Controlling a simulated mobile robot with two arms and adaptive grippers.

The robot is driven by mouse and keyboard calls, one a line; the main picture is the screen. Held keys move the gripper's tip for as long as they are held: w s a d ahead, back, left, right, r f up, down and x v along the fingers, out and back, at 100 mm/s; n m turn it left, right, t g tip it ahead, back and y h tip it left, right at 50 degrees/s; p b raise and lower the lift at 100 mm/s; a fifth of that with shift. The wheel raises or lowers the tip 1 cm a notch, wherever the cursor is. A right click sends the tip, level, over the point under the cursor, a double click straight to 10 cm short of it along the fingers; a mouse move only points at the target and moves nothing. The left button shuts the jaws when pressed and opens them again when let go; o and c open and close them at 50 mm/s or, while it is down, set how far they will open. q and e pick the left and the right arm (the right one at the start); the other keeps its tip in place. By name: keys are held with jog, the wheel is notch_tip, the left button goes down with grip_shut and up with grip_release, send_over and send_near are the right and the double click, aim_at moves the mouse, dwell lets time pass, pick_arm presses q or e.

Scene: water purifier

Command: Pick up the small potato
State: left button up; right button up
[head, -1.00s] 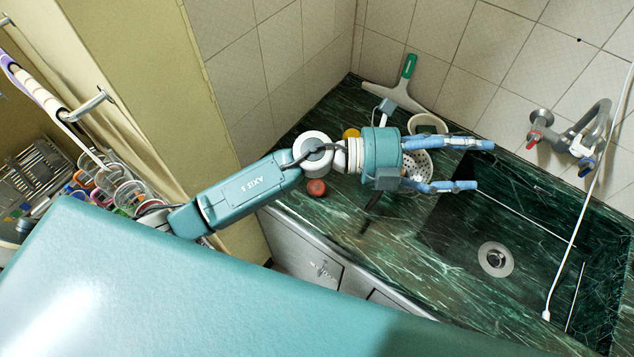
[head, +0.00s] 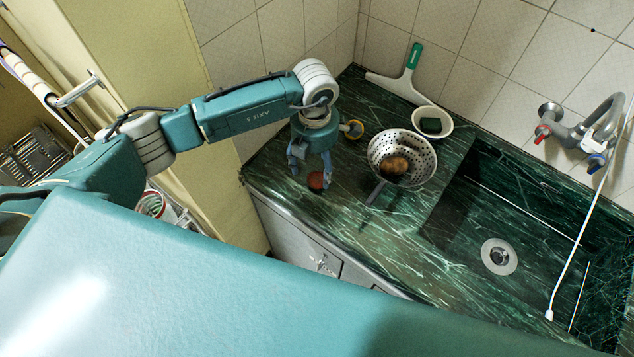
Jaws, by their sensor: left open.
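A small reddish-brown round thing (head: 316,180), which looks like the small potato, lies on the dark green marble counter near its front left edge. My left gripper (head: 310,172) points down over it with its blue fingers open, one on the left and one on the right. The fingers hide part of it, and I cannot tell whether they touch it. A larger brown potato (head: 396,165) lies in a metal colander (head: 424,172) to the right of the gripper. My right gripper is not in view.
A yellow-rimmed item (head: 354,128) stands just behind the left gripper. A white bowl (head: 446,126) with a dark green sponge and a green-handled squeegee (head: 413,56) are at the back. The sink (head: 520,215) and taps (head: 545,125) are at the right.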

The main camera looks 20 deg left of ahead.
aim_at(317, 176)
pick_arm(q)
jog(key=f+b, duration=0.1)
jog(key=f, duration=0.1)
jog(key=f+b, duration=0.1)
jog(key=f, duration=0.1)
jog(key=f+b, duration=0.1)
jog(key=f, duration=0.1)
jog(key=shift+w+d, duration=0.2)
jog(key=shift+w, duration=0.15)
jog(key=shift+r, duration=0.1)
jog(key=c, duration=1.4)
